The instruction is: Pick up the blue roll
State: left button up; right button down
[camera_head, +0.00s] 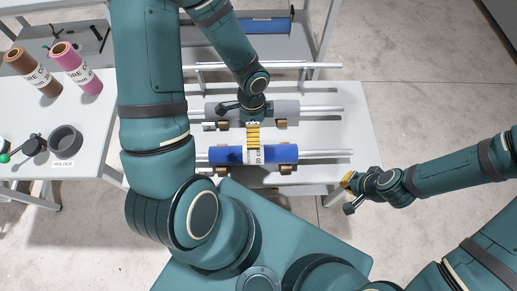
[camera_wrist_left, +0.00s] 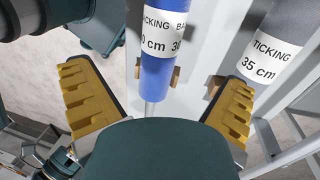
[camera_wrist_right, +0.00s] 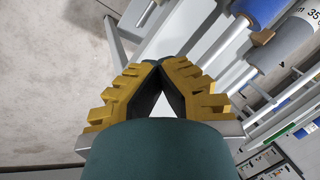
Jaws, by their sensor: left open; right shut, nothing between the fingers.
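The blue roll (camera_head: 228,155) lies level on a metal rod at the front of the white table, with wooden blocks by its ends. It has a white label around its middle. In the left wrist view the blue roll (camera_wrist_left: 165,75) runs between the spread yellow fingers of my left gripper (camera_wrist_left: 157,77), with a gap on both sides. My right gripper (camera_head: 349,181) is shut and empty, off the table's right edge; its fingertips meet in the right wrist view (camera_wrist_right: 160,66).
A grey roll (camera_head: 286,107) labelled 35 cm lies on a parallel rod behind. Another blue roll (camera_head: 262,26) lies on a rear rack. A side table (camera_head: 100,125) at left bears brown (camera_head: 31,71) and pink (camera_head: 76,67) rolls and a dark holder (camera_head: 65,139). Floor at right is clear.

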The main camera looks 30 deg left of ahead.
aim_at(254, 154)
pick_arm(q)
jog(key=f+b, duration=0.1)
jog(key=f, duration=0.1)
jog(key=s+f, duration=0.1)
jog(key=f, duration=0.2)
jog(key=f+b, duration=0.1)
jog(key=f, duration=0.2)
jog(key=shift+s+d+b, duration=0.2)
jog(key=shift+d+b, duration=0.1)
jog(key=shift+d, duration=0.1)
jog(key=shift+s+d+f+b, duration=0.15)
jog(key=shift+f+b, duration=0.75)
jog(key=shift+f, duration=1.75)
pick_arm(e)
jog(key=shift+g, duration=0.3)
jog(key=f, duration=0.1)
jog(key=s+f, duration=0.1)
jog(key=f, duration=0.2)
jog(key=shift+s+a+f, duration=0.1)
jog(key=shift+s+f, duration=0.15)
jog(key=shift+f, duration=0.05)
pick_arm(q)
jog(key=shift+r, duration=0.1)
jog(key=c, duration=1.3)
